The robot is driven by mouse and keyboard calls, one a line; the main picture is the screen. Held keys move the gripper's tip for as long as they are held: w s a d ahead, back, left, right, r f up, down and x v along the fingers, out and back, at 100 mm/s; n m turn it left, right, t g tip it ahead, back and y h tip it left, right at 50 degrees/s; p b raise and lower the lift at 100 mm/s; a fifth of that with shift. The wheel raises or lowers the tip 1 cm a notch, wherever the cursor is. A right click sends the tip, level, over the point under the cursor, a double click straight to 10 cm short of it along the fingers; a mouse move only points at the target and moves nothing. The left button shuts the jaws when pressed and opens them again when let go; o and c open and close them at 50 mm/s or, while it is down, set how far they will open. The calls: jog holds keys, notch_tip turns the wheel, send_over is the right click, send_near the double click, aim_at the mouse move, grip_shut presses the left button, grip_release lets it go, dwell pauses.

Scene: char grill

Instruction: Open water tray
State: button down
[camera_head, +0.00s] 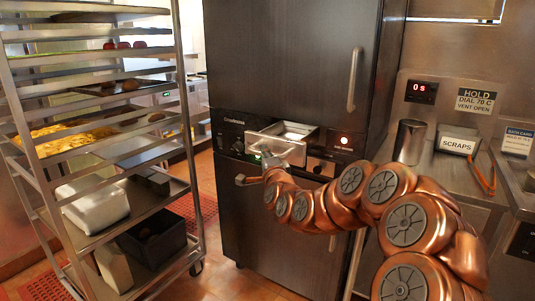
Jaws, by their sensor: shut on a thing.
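The water tray (299,129) is a small light metal drawer in the middle band of the dark tall cabinet (284,60). It stands out from the panel, and its hollow inside shows from above. My gripper (267,157) is at the front left of the tray, shut on its front edge as far as I can see. The fingertips are small and partly hidden by my copper arm, which comes in from the lower right.
A rack (187,95) with food trays stands at the left. At the right a steel counter carries a dark cylinder (409,142), a SCRAPS box (457,140) and orange-handled tongs (484,178). The cabinet's upper door has a vertical handle (354,80).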

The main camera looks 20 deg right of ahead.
jog(key=c, duration=1.1)
grip_release()
jog(key=v, duration=0.7)
jog(key=shift+s, duration=0.25)
